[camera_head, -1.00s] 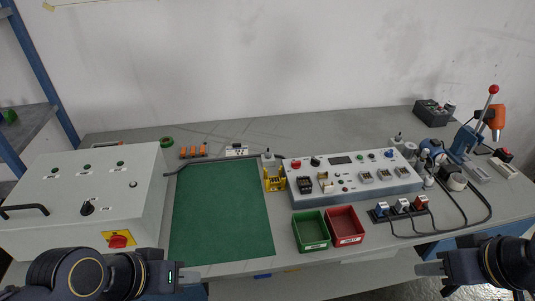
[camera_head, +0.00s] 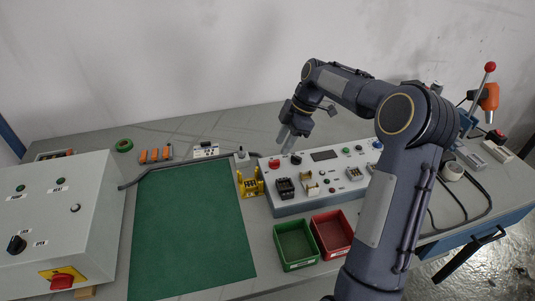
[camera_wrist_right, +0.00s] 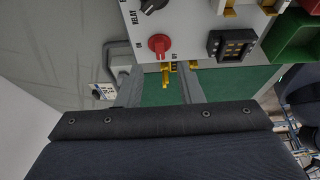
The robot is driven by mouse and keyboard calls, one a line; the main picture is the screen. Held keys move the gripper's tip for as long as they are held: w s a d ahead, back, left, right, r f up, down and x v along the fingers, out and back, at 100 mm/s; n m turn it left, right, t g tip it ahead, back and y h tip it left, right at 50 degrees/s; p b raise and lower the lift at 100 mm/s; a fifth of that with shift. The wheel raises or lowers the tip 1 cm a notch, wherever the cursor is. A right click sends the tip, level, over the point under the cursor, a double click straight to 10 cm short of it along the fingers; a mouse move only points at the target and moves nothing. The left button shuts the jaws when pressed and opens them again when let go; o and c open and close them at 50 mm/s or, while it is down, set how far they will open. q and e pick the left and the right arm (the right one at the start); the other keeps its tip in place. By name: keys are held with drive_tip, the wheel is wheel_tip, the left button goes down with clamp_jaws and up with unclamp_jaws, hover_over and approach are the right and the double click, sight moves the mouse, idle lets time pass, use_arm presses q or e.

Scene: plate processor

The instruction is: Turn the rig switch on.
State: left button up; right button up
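The grey rig box (camera_head: 300,199) stands at the middle of the bench. A red rotary knob (camera_head: 274,163) and a black rotary knob (camera_head: 296,159) sit at its left end. In the right wrist view, the red knob (camera_wrist_right: 159,45) lies just beyond the fingertips, and the black knob (camera_wrist_right: 152,4) is at the top edge. I cannot tell for certain which knob is the rig switch. My right gripper (camera_head: 287,141) hangs above the box's left end, near the knobs. Its fingers (camera_wrist_right: 160,76) are apart, with nothing between them. My left gripper is out of view.
A yellow fixture (camera_head: 250,183) stands left of the box. Green (camera_head: 296,265) and red (camera_head: 333,251) bins are in front. A green mat (camera_head: 187,230) lies left, beside a white control box (camera_head: 95,210). My right arm hides part of the box's right side.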

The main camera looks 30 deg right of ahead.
sight(275, 161)
drive_tip(key=shift+x, duration=2.8)
clamp_jaws()
